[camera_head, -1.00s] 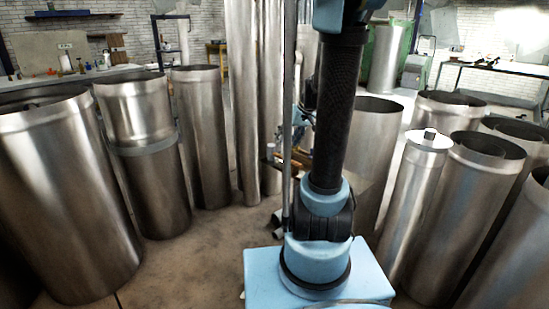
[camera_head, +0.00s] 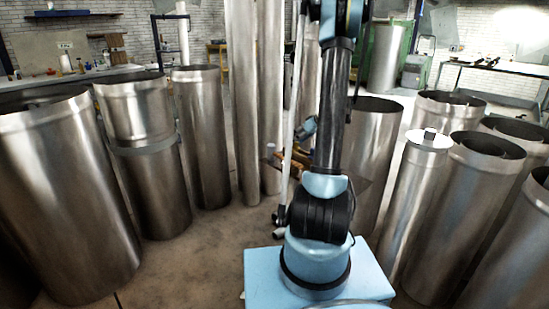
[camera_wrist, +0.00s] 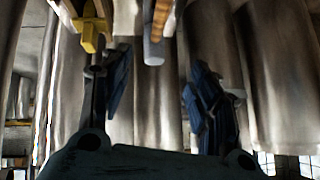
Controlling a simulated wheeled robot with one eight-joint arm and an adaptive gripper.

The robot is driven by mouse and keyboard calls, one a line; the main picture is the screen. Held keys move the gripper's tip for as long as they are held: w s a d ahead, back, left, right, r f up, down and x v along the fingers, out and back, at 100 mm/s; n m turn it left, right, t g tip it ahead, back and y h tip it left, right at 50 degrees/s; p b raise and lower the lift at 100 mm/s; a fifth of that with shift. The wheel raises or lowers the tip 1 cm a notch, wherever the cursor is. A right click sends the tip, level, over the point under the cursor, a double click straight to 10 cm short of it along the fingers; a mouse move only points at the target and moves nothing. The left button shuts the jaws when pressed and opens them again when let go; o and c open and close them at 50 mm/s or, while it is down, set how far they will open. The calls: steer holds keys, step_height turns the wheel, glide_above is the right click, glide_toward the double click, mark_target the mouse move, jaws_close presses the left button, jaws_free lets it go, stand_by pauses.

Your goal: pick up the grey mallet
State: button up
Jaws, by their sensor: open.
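My gripper (camera_wrist: 162,88) shows in the wrist view with its two dark blue fingers spread apart and nothing between the tips. A grey cylinder with a pale end (camera_wrist: 154,48), which looks like part of the grey mallet, hangs into the top of the wrist view just beyond the fingers, between their lines. A brown-orange piece shows directly above it, and the rest is cut off by the frame. In the head view a small grey cylinder end (camera_head: 270,148) shows left of my arm, possibly the same mallet. My arm hides most of that spot.
A yellow tool (camera_wrist: 90,34) hangs beyond the left finger. Tall metal flue pipes stand close on both sides, such as one at left (camera_head: 205,135) and a capped one at right (camera_head: 418,195). Bare floor (camera_head: 190,260) lies at the front left.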

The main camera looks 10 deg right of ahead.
mark_target(284, 159)
steer(key=x, duration=1.7)
steer(key=shift+w+d+f, duration=0.15)
steer(key=shift+w+f, duration=0.2)
steer(key=shift+f, duration=0.1)
jaws_close()
